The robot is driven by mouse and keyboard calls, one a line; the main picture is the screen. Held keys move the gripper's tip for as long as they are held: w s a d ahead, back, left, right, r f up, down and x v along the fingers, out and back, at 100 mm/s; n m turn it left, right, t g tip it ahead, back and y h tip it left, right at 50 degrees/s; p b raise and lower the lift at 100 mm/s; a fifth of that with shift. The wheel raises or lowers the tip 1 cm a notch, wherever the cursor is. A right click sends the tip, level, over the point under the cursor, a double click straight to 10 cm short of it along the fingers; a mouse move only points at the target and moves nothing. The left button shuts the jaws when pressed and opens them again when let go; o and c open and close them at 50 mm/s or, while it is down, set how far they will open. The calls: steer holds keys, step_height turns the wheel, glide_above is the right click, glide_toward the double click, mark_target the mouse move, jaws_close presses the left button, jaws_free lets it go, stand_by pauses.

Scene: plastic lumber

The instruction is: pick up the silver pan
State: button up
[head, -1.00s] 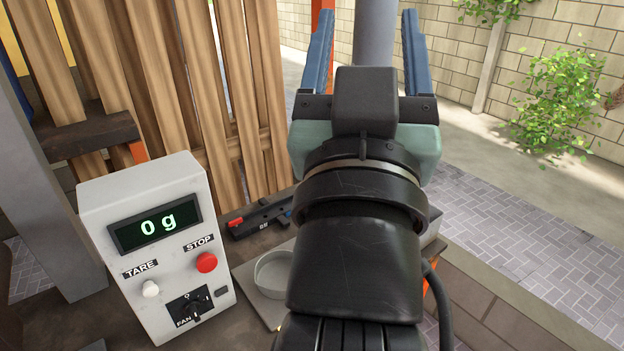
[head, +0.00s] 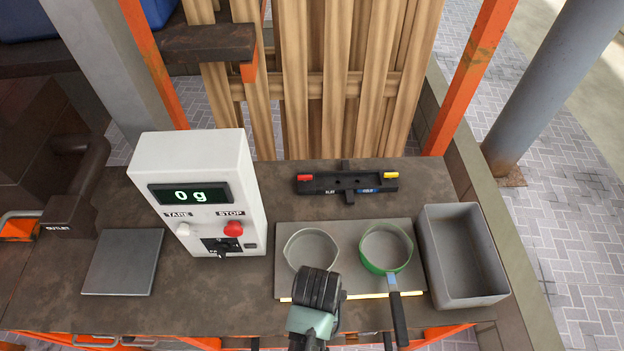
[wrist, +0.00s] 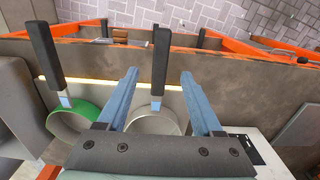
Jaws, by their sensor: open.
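The silver pan (head: 310,246) sits on the left part of a grey plate. In the head view its handle is hidden by my arm. In the wrist view the pan (wrist: 166,124) lies partly behind my gripper's body, and its black handle (wrist: 161,55) points up the picture. My gripper (wrist: 160,78) is open, with its blue fingers on either side of the handle's line in that view. The fingers hold nothing; their height above the handle is unclear. In the head view my gripper (head: 309,335) is at the bottom edge, its fingertips out of clear sight.
A green pan (head: 370,262) with a black handle (head: 398,318) sits close right on the same plate (head: 345,228). A grey bin (head: 428,240) stands further right. A white scale box (head: 150,160) reading 0 g stands left. A black holder (head: 330,182) lies behind.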

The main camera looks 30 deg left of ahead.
step_height(320, 180, down, 2)
steer(key=shift+w+f, duration=0.1)
steer(key=f, duration=0.2)
steer(key=f+p, duration=0.1)
steer(key=shift+s+d+f, duration=0.1)
steer(key=shift+s+f, duration=0.3)
steer(key=shift+w+f, duration=0.1)
steer(key=shift+f, duration=0.5)
steer(key=shift+c, duration=0.3)
jaws_close()
